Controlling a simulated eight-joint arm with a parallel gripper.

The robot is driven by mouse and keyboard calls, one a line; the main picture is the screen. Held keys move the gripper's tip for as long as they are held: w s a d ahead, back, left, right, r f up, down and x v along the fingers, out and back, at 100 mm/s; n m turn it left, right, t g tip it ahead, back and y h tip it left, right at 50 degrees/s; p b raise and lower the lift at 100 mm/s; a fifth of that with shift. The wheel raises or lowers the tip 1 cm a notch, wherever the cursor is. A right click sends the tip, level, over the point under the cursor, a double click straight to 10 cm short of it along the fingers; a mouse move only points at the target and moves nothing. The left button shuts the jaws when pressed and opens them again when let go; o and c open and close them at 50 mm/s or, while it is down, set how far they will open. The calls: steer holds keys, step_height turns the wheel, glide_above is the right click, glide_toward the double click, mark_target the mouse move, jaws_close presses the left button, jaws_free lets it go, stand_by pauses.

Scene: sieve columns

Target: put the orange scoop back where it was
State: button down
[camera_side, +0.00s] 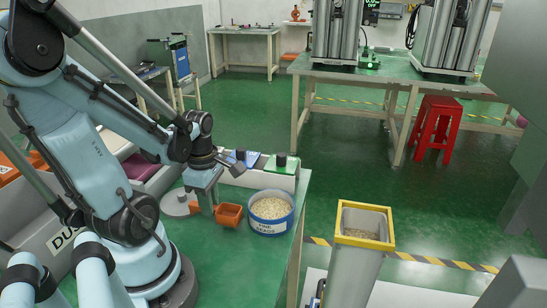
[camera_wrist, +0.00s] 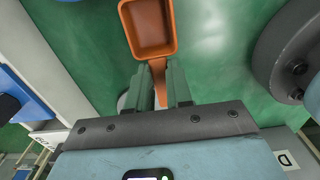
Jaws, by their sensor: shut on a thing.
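The orange scoop (camera_side: 229,215) is beside the blue tub, low over the green table top; I cannot tell whether it touches the table. My gripper (camera_side: 206,207) is shut on its handle and points down. In the wrist view the scoop's bowl (camera_wrist: 148,28) is open towards the camera and looks empty. Its handle runs between the two fingers of my gripper (camera_wrist: 160,88). The blue tub (camera_side: 268,227), with a white label and pale grain inside, stands just right of the scoop.
A grey round disc (camera_side: 177,203) lies left of my gripper. A tall grey bin with a yellow rim (camera_side: 365,240) holds some grain, right of the table edge.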

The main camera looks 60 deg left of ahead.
steer(key=shift+f, duration=0.35)
steer(key=c, duration=1)
jaws_free()
steer(key=shift+r, duration=0.15)
steer(key=shift+r, duration=6.35)
steer(key=w+d+m+t, duration=0.2)
steer(key=w+d+m, duration=0.2)
steer(key=m, duration=0.5)
steer(key=w+d+f+m+t, duration=0.1)
steer(key=w+d+m, duration=0.3)
steer(key=m, duration=0.5)
steer(key=w+d+f+m+t, duration=0.1)
steer(key=w+d+m+t, duration=0.3)
steer(key=m, duration=0.5)
steer(key=shift+w+d, duration=0.35)
steer(key=shift+d, duration=0.45)
